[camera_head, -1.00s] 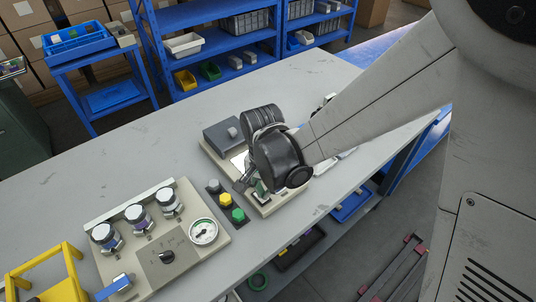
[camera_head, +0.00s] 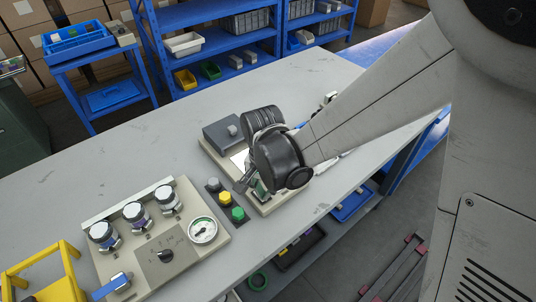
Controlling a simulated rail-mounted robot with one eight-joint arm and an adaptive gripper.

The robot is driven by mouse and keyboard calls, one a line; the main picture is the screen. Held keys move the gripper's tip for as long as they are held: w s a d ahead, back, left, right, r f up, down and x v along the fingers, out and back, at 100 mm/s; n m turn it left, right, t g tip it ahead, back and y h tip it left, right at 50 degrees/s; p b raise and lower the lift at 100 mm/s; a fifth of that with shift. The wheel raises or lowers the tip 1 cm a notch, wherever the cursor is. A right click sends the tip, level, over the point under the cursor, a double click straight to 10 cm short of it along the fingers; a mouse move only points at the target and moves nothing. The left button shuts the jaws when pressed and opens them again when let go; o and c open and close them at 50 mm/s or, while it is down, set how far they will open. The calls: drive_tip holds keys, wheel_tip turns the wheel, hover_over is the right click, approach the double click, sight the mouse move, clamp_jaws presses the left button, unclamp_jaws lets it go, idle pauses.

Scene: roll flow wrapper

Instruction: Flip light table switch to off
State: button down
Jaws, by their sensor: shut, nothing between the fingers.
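The light table appears to be the beige unit (camera_head: 267,209) on the grey bench, with a bright white panel (camera_head: 239,159) partly covered by my wrist. A small green part (camera_head: 262,190) shows on its front end, close beside my gripper; I cannot tell whether it is the switch. My gripper (camera_head: 243,187) points down at the unit's front left edge, shut and empty. My dark wrist hides much of the unit. The switch's position and any contact with it cannot be made out.
A dark strip with grey, yellow and green buttons (camera_head: 238,214) lies just left of the unit. Further left is a beige panel (camera_head: 185,262) with several regulators, a dial and a gauge. A grey box (camera_head: 222,135) stands behind. The bench's back left is clear.

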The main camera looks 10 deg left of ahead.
drive_tip(key=shift+f, duration=0.15)
drive_tip(key=shift+r+p, duration=2)
drive_tip(key=shift+r, duration=1.55)
